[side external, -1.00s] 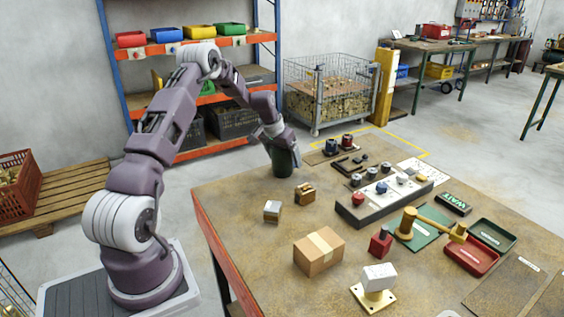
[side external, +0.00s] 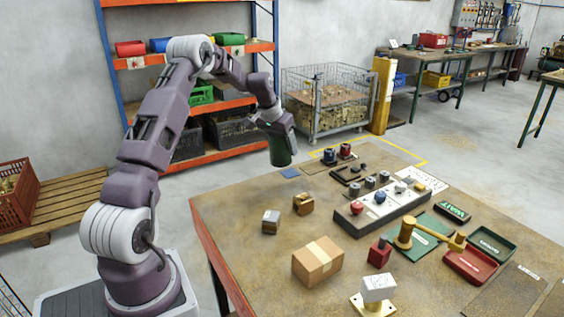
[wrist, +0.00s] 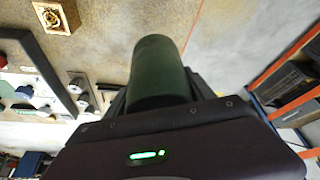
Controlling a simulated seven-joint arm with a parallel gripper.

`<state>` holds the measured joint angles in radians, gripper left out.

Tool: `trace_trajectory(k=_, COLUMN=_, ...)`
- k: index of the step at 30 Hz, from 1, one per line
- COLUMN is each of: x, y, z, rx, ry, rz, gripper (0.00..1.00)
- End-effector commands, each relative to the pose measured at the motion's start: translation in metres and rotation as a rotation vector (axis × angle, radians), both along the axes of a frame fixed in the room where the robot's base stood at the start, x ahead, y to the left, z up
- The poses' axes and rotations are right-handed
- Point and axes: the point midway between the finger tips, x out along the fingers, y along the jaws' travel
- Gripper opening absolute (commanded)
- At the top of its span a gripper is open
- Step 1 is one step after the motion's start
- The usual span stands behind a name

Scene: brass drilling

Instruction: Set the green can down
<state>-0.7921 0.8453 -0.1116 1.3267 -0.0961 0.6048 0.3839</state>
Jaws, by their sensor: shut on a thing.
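The dark green can (side external: 282,150) hangs below my gripper (side external: 277,126) in the side external view, slightly tilted. It is above the far left part of the brown table (side external: 240,205). In the wrist view, the green can (wrist: 158,72) sticks out between the jaws of my gripper (wrist: 165,100), which is shut on it. The fingertips are mostly hidden behind the can and gripper body. A small blue square (side external: 290,173) lies flat on the table just below and right of the can.
A small wooden block (side external: 303,204) and a grey-topped block (side external: 271,221) stand nearer on the table. The table's left part is mostly clear.

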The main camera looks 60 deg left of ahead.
Motion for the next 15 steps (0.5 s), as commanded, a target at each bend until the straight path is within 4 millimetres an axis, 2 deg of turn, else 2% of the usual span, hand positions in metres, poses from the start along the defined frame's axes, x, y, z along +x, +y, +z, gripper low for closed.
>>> trace_trajectory(k=3, x=0.000, y=0.000, z=0.018, rx=0.002, ry=0.000, rz=-0.001, gripper=0.18)
trace_trajectory(k=10, x=0.003, y=-0.003, z=0.024, rx=0.000, ry=0.002, rz=-0.009, gripper=0.18)
trace_trajectory(k=13, x=0.016, y=-0.019, z=0.024, rx=-0.001, ry=0.002, rz=-0.050, gripper=0.18)
trace_trajectory(k=15, x=0.031, y=-0.038, z=0.024, rx=0.001, ry=0.005, rz=-0.102, gripper=0.18)
